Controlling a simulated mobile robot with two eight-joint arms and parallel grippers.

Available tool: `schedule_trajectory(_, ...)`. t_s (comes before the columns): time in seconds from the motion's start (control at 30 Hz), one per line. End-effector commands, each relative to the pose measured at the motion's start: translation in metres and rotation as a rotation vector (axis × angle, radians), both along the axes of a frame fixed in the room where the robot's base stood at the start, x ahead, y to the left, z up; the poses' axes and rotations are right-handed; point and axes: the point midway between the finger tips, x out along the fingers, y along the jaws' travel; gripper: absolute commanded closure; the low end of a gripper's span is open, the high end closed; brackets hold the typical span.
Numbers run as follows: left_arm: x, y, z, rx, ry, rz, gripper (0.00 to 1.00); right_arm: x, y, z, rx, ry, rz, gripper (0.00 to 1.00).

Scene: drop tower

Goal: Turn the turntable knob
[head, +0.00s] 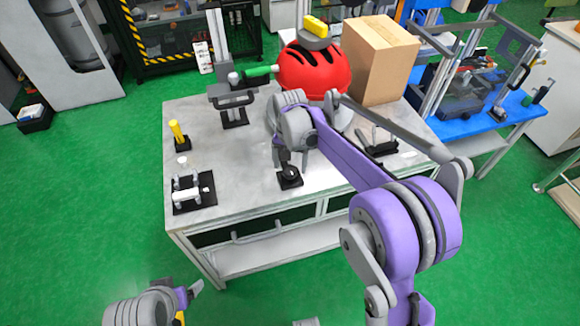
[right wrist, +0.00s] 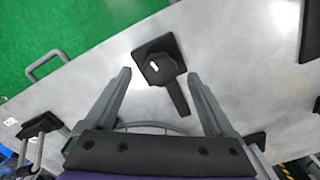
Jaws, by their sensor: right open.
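A black knob (head: 290,172) with a square black base stands near the front edge of the grey worktable. In the right wrist view the knob (right wrist: 156,66) has a small white mark, and a black bar sticks out from it toward the gripper. My right gripper (head: 292,160) is just above the knob in the head view. In the right wrist view its two fingers (right wrist: 157,78) are spread wide, with the bar between their tips and nothing held. My left gripper (head: 190,291) is at the bottom left, off the table, and its jaw opening is not clear.
On the worktable (head: 235,160) are a red helmet (head: 315,72), a cardboard box (head: 378,60), a grey stand with a green handle (head: 235,95), a yellow-topped piece (head: 178,132) and a black-based clamp (head: 192,192).

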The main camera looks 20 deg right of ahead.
Motion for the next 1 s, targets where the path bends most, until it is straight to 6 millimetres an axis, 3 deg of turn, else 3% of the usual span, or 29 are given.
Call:
schedule_trajectory(0.3,0.001,0.000,0.006,0.000,-0.002,0.000,0.12,0.000,0.000,0.054,0.000,0.000,0.000,0.11)
schedule_trajectory(0.5,0.001,0.000,0.008,0.000,-0.003,0.000,0.12,0.000,0.000,0.077,0.000,0.000,0.000,0.11)
schedule_trajectory(1.0,0.001,0.000,0.009,0.000,-0.003,0.000,0.12,0.000,0.000,0.088,0.000,0.000,0.000,0.12)
